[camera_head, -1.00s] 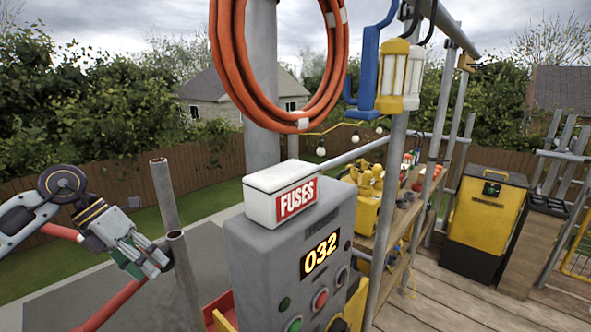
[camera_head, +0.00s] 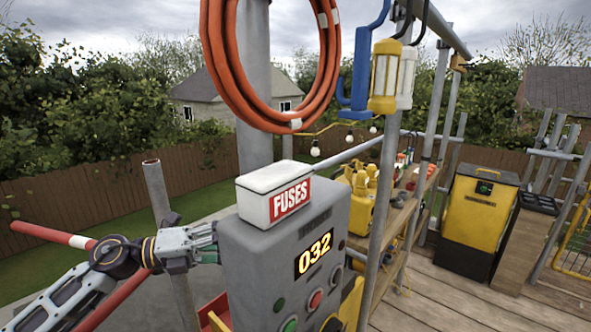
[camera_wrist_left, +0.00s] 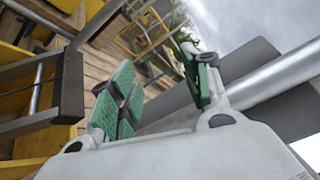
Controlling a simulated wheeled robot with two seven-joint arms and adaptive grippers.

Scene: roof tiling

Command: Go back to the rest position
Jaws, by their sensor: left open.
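My left gripper (camera_head: 212,246) comes in from the left in the head view, its fingers beside the left side of the grey control box (camera_head: 262,262). I cannot tell there whether it touches the box. In the left wrist view my left gripper (camera_wrist_left: 160,95) is open, its green pads apart with nothing between them. My right gripper does not show in either view.
A white FUSES box (camera_head: 274,192) sits on the control box, which reads 032. A grey scaffold post (camera_head: 170,240) and red-and-white rail (camera_head: 55,235) stand near my left arm. An orange hose coil (camera_head: 270,65) hangs above.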

